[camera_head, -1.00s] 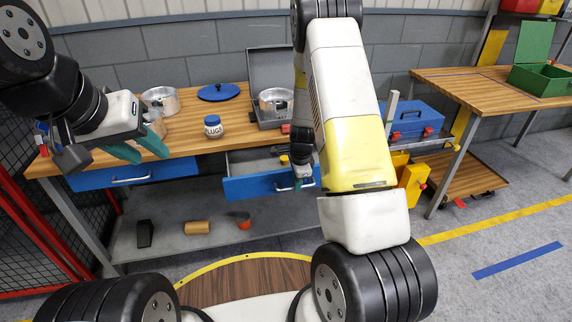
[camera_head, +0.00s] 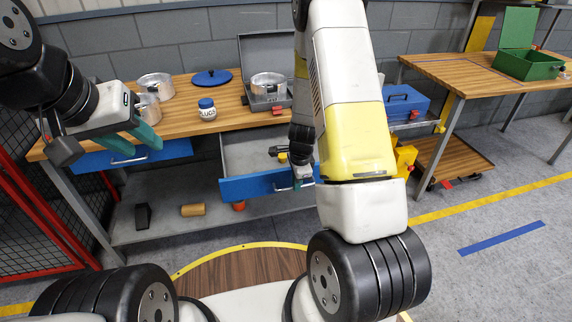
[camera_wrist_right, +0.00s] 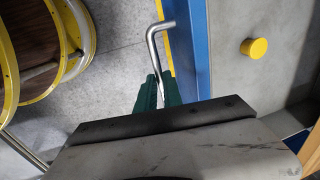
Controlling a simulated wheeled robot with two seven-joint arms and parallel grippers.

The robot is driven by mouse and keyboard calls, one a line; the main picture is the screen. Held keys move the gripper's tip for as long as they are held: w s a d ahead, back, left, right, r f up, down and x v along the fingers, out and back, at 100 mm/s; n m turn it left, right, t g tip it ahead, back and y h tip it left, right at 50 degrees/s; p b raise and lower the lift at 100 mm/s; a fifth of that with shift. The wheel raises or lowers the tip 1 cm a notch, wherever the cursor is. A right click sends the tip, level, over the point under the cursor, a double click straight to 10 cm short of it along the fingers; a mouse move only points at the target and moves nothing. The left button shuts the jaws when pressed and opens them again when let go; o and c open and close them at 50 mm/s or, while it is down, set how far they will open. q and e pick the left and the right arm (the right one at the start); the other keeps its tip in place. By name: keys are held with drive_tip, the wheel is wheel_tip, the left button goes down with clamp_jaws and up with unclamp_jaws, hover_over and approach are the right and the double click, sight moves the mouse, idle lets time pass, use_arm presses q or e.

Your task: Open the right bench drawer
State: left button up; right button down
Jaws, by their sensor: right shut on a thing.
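The right bench drawer (camera_head: 236,188) is pulled out, with its blue front standing away from the bench and its grey inside visible in the head view. Its metal handle (camera_wrist_right: 160,45) runs between the green fingers of my right gripper (camera_wrist_right: 161,92) in the wrist view, and the gripper is shut on it. In the head view my right gripper (camera_head: 296,178) is at the right part of the drawer front, partly hidden by my arm. My left gripper (camera_head: 131,142) is empty, its green fingers apart, in front of the left blue drawer (camera_head: 90,163).
On the bench top (camera_head: 180,123) stand pots, a jar (camera_head: 207,110), a blue lid (camera_head: 211,77) and an open grey case (camera_head: 268,62). A lower shelf (camera_head: 165,215) holds small items.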

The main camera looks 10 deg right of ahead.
drive_tip(key=c, duration=1.8)
unclamp_jaws()
drive_tip(key=shift+o, duration=0.2)
wheel_tip(320, 180, up, 8)
drive_tip(key=s, duration=0.1)
drive_tip(key=shift+s+f, duration=0.15)
drive_tip(key=shift+s, duration=0.1)
